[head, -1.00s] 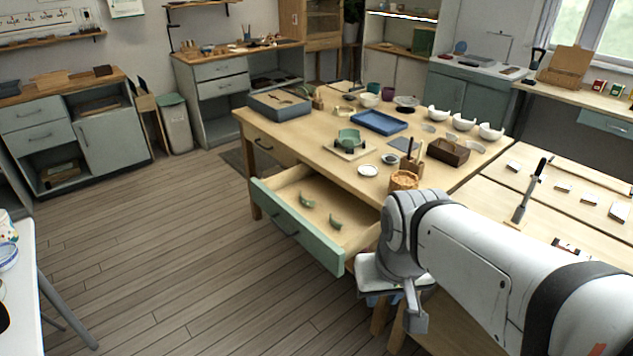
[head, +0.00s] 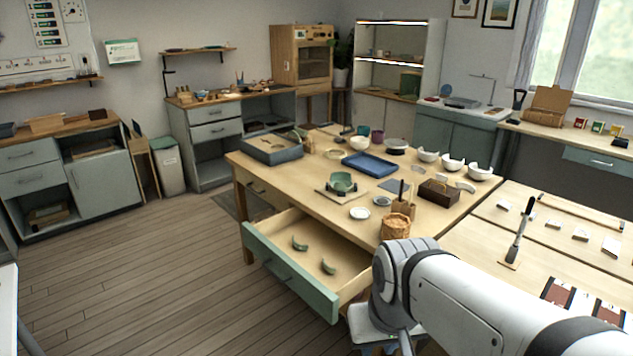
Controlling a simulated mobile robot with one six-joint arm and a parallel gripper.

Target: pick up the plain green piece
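Two small curved green pieces lie apart in the open drawer of the wooden table. One green piece (head: 300,244) is left of the middle, and the other green piece (head: 328,267) is nearer the drawer's green front. They are too small to tell which is plain. A green broken bowl (head: 342,181) stands on a small board on the table. My arm comes in from the lower right, its visible joint just right of the drawer. My gripper does not show.
The drawer (head: 292,280) sticks out over the floor with its green front toward me. A woven pot (head: 395,228), a blue tray (head: 371,164), a brown box (head: 439,192) and several white bowls stand on the table (head: 310,207). The wooden floor to the left is clear.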

